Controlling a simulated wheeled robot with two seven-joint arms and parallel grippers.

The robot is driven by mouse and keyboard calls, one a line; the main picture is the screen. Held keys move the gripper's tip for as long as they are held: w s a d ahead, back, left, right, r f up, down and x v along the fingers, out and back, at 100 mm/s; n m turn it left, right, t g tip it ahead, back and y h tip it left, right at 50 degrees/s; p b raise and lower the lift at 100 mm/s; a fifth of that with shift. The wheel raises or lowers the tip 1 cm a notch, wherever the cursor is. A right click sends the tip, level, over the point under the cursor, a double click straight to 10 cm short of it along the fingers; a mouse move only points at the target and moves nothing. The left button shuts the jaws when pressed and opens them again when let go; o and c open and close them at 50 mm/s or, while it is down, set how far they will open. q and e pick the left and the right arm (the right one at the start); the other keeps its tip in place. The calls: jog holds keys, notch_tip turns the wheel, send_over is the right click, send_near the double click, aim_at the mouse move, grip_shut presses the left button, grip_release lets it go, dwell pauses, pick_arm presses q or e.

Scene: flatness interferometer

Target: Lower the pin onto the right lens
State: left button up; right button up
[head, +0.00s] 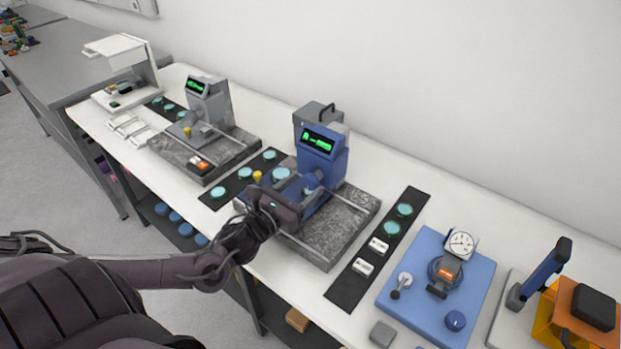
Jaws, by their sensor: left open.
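The blue instrument (322,165) with a green-lit display stands at mid-bench on a speckled grey stone base (340,232) with metal rails. My left gripper (268,204) is open at the left front of this instrument and covers part of it; whether it touches anything cannot be told. Teal round lenses lie on dark strips: one (404,210) and another (391,228) on the strip to the right, and a few on the strip to the left, such as this lens (222,193). I cannot make out a pin clearly; the gripper may hide it. My right gripper is not in view.
A second, grey instrument (208,103) stands on its own stone base further left. A blue plate (425,270) with a dial gauge (461,242) sits to the right, then an orange box (560,313). White blocks lie on the right dark strip (348,290). The wall runs behind the bench.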

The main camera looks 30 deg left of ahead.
aim_at(308, 183)
pick_arm(q)
jog(key=w, duration=0.3)
jog(key=shift+w+d, duration=0.1)
jog(key=shift+w, duration=0.2)
jog(key=shift+c, duration=0.5)
jog(key=c, duration=0.9)
jog(key=shift+o, duration=0.2)
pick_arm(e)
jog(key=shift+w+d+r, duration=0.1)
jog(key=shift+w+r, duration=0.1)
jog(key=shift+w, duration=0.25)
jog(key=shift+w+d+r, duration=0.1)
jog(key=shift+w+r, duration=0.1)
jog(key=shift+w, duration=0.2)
